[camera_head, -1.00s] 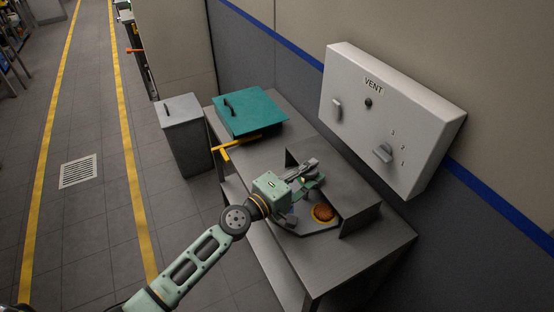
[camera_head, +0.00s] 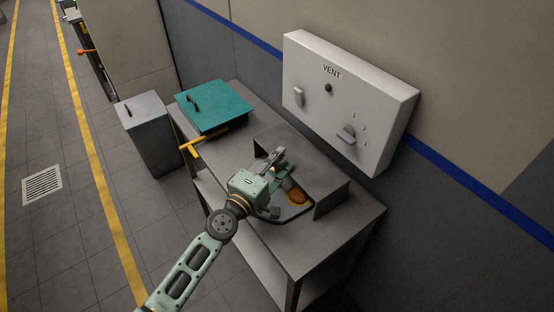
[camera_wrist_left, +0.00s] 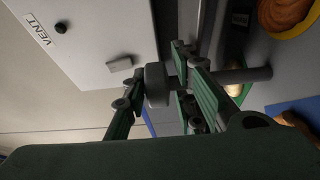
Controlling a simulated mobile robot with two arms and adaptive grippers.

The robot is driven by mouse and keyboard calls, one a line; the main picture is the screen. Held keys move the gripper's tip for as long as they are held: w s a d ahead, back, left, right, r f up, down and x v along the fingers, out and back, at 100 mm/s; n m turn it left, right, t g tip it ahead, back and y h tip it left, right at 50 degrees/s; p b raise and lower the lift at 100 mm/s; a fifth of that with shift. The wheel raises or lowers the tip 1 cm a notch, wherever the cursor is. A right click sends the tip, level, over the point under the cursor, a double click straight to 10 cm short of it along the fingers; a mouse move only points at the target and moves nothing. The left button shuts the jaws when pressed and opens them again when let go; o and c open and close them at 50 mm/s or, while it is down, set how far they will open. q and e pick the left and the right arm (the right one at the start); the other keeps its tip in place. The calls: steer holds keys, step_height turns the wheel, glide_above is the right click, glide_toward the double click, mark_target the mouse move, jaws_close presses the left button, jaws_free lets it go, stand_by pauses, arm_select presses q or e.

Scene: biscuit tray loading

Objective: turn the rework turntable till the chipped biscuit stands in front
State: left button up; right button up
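The rework turntable (camera_head: 291,216) is a grey disc, partly under a grey metal hood (camera_head: 333,199) on the bench. A brown biscuit on a yellow place (camera_head: 298,198) shows at its right side; the left wrist view shows it cut off at the top corner (camera_wrist_left: 286,12). I cannot tell which is chipped. My left gripper (camera_head: 275,184) is over the turntable, fingers apart around a dark knobbed post (camera_wrist_left: 157,85); contact is unclear. My right gripper is out of view.
A white VENT panel (camera_head: 345,105) with knobs hangs on the wall behind the bench (camera_head: 345,235). A teal lidded box (camera_head: 215,107) and a yellow handle (camera_head: 205,142) are at the bench's left. A grey bin (camera_head: 150,135) stands beside it. The floor at left is clear.

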arm_select(q)
steer(key=v, duration=1.2)
steer(key=shift+s, duration=0.1)
